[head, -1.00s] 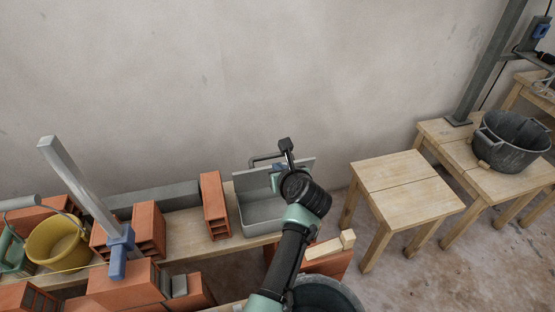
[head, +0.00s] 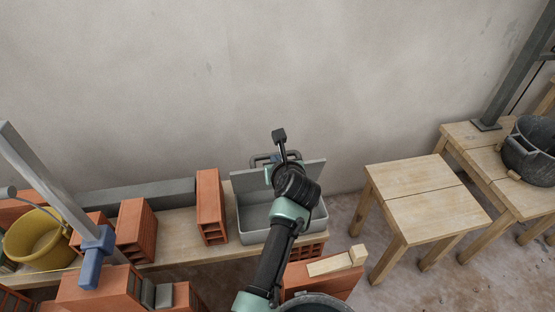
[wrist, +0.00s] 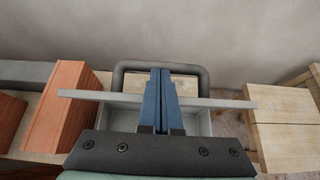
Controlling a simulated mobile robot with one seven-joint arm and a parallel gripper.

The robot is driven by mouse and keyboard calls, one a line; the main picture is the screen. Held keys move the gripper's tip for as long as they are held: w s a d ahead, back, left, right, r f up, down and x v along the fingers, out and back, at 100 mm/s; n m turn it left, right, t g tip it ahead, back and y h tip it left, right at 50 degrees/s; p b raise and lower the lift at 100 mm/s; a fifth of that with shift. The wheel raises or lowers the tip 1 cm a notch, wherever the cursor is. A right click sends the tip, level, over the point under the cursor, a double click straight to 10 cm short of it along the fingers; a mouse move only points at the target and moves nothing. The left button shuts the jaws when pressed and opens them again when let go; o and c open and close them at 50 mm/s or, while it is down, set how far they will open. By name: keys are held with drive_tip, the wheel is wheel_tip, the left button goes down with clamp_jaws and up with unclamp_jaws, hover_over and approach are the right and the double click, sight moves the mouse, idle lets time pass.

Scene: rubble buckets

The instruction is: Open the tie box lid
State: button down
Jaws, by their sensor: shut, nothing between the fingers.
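The grey tie box stands on the wooden bench in the head view, its front wall (head: 253,234) facing me. Its lid (head: 314,174) stands raised at the back, close to upright, and the inside shows. In the wrist view the lid (wrist: 218,103) is a thin bar seen nearly edge-on, with its dark handle (wrist: 190,68) beyond it. My gripper (wrist: 160,73) is shut and empty, its blue fingers together in front of the lid's edge. I cannot tell whether they touch the lid. In the head view my wrist hides part of the box and much of the gripper (head: 270,174).
An orange hollow brick (head: 211,208) stands just left of the box. A yellow bucket (head: 35,240) and grey post are farther left. A wooden table (head: 425,205) is at the right, with a black tub (head: 532,155) beyond. The wall is close behind.

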drive_tip(key=shift+w+a+r, duration=0.1)
drive_tip(key=shift+w+a, duration=0.1)
drive_tip(key=shift+w, duration=0.7)
drive_tip(key=shift+w+a, duration=0.15)
drive_tip(key=shift+w, duration=0.7)
drive_tip(key=shift+r+p, duration=0.1)
drive_tip(key=shift+p, duration=0.2)
